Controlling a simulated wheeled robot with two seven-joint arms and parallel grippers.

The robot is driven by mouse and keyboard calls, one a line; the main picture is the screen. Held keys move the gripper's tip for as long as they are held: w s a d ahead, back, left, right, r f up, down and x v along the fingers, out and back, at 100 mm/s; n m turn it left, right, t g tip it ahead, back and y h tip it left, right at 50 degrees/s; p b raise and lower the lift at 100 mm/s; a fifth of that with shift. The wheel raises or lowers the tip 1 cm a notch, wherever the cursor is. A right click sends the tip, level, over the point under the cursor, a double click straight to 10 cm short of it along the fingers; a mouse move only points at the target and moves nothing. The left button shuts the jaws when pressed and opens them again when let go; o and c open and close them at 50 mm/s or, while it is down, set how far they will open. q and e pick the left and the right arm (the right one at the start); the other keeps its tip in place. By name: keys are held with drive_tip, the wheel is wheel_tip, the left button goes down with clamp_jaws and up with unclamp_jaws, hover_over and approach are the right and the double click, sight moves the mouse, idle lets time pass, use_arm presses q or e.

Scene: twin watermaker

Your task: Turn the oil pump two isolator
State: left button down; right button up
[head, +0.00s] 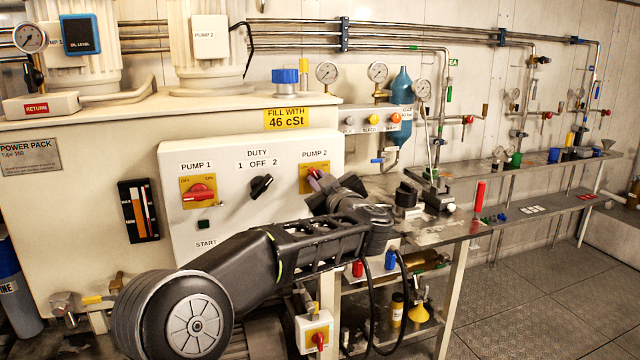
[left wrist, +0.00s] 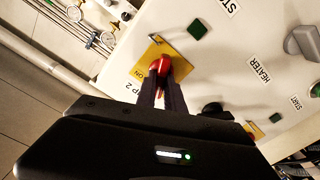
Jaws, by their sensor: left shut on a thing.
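The pump two isolator is a red knob (head: 312,173) on a yellow plate (head: 305,184), under the PUMP 2 label on the white control panel (head: 235,160). My left gripper (head: 317,182) reaches it from the lower right and covers part of it. In the left wrist view, the red knob (left wrist: 162,64) sits between the fingertips of my left gripper (left wrist: 161,77), which is shut on it. The yellow plate (left wrist: 148,63) shows around it with "ON" readable. The knob's exact angle is mostly hidden by the fingers. My right gripper is not in view.
A similar red pump one isolator (head: 198,192) and the black duty selector (head: 261,187) are to the left on the panel. A metal bench (head: 440,232) with fittings stands right of my arm. A small box with a red switch (head: 318,338) is below.

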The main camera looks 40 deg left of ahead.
use_arm(q)
drive_tip(key=shift+s+a+f+n+b, duration=0.15)
drive_tip(key=shift+n+b, duration=0.95)
drive_tip(key=shift+n, duration=1.05)
drive_tip(key=shift+d+f+n+b, duration=0.1)
drive_tip(key=shift+n+b, duration=1.05)
drive_tip(key=shift+n, duration=0.95)
drive_tip(key=shift+s+a+f+n+b, duration=0.15)
drive_tip(key=shift+n+b, duration=0.95)
drive_tip(key=shift+n, duration=1.05)
drive_tip(key=shift+w+d, duration=0.1)
drive_tip(key=c, duration=1.4)
unclamp_jaws()
drive_tip(key=shift+c, duration=0.2)
drive_tip(key=v, duration=0.7)
drive_tip(key=shift+d+b, duration=0.3)
drive_tip(key=shift+d, duration=0.05)
